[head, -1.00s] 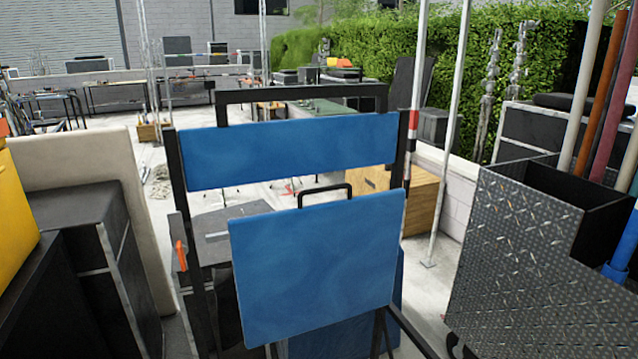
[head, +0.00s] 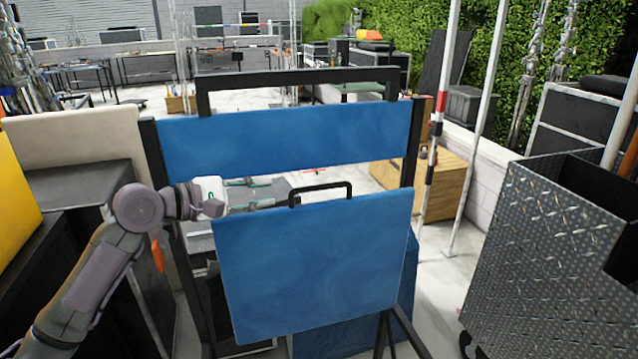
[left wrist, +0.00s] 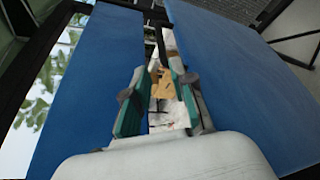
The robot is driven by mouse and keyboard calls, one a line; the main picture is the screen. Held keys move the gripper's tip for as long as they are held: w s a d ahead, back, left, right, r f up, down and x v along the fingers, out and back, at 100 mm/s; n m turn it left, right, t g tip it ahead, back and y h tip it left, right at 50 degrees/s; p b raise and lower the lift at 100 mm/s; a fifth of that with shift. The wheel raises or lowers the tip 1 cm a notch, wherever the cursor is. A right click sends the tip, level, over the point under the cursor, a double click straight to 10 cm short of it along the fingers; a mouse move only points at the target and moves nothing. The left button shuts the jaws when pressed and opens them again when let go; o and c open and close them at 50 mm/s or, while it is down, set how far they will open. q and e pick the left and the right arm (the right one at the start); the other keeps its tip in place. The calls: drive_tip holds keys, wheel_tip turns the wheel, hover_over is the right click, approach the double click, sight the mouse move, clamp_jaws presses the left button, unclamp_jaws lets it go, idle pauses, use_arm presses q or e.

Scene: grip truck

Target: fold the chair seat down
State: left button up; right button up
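The blue chair seat (head: 314,265) stands folded up, nearly upright, with a black handle (head: 321,192) on its top edge. The blue backrest (head: 285,139) is above and behind it in a black frame. My left gripper (head: 258,192) reaches in from the left, into the gap between backrest and seat, just left of the handle. In the left wrist view its two teal-padded fingers (left wrist: 160,98) are apart with nothing between them. Blue panels (left wrist: 245,85) lie on both sides of the fingers there. My right gripper is not in view.
A diamond-plate metal box (head: 540,255) stands close on the right. Dark cases and a beige panel (head: 75,138) stand on the left, beside a yellow object (head: 15,205). A wooden box (head: 440,190) is behind the chair at right.

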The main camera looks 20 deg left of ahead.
sight(308, 188)
use_arm(q)
drive_tip(key=p+x, duration=0.3)
drive_tip(key=x, duration=0.8)
drive_tip(key=shift+w+d+p, duration=0.15)
drive_tip(key=shift+w+p, duration=0.05)
drive_tip(key=shift+p, duration=0.1)
drive_tip(key=shift+x, duration=0.8)
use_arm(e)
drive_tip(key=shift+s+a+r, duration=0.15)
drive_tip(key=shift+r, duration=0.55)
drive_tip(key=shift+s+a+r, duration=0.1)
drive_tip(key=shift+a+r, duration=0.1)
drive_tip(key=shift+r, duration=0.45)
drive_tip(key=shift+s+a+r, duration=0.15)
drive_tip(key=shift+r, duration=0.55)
use_arm(q)
drive_tip(key=shift+f, duration=0.15)
drive_tip(key=shift+c, duration=0.4)
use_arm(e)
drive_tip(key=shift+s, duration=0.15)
use_arm(q)
clamp_jaws()
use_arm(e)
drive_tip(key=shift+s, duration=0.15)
